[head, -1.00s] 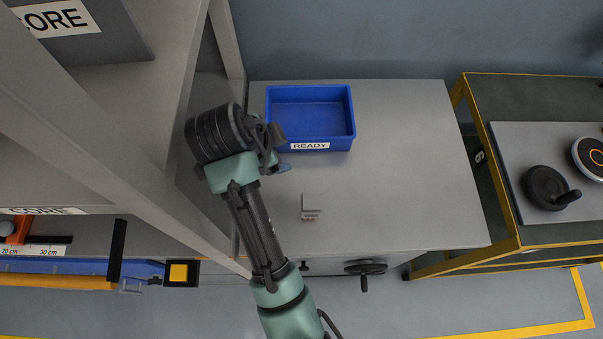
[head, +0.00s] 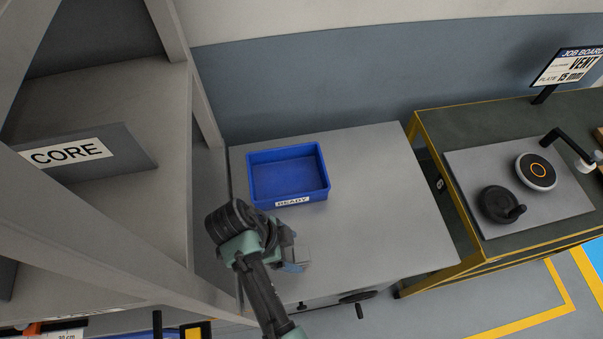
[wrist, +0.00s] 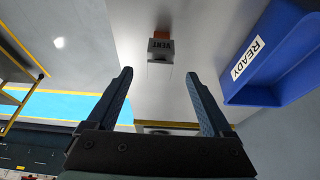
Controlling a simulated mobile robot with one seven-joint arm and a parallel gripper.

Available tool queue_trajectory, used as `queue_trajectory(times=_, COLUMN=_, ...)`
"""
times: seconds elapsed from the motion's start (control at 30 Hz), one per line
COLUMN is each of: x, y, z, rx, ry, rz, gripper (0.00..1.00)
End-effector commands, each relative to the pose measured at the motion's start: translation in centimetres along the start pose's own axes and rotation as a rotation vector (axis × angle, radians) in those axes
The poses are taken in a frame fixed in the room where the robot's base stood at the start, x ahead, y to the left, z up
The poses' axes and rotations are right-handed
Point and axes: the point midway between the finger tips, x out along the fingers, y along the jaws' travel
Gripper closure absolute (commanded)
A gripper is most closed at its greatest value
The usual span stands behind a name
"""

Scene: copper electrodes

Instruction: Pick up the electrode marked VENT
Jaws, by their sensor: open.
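The electrode marked VENT (wrist: 160,47) shows in the wrist view as a small grey block with an orange-brown part at its far end. It is on the grey cabinet top, ahead of my fingers and near the midline between them. My gripper (wrist: 160,74) is open, with its two blue fingers apart and nothing between the tips. In the head view my gripper (head: 291,266) is low over the front left of the cabinet top, and the electrode is hard to tell apart from it there.
A blue tray marked READY (head: 278,203) stands at the back left of the cabinet top (head: 380,200); the right side is clear. A grey shelf rack (head: 100,230) rises close on the left. A job board (head: 568,66) reading VENT stands on the bench at right.

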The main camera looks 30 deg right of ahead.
Motion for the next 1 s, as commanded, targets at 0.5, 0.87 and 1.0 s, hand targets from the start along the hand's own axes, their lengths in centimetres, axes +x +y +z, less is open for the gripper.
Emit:
queue_trajectory(times=0.5, x=4.9, y=0.1, z=0.0, rx=0.0, ry=0.0, rz=0.001, gripper=0.15)
queue_trajectory(times=0.87, x=5.9, y=0.1, z=0.0, rx=0.0, ry=-0.001, rz=-0.001, gripper=0.15)
queue_trajectory(times=1.0, x=5.9, y=0.1, z=0.0, rx=0.0, ry=-0.001, rz=-0.001, gripper=0.35)
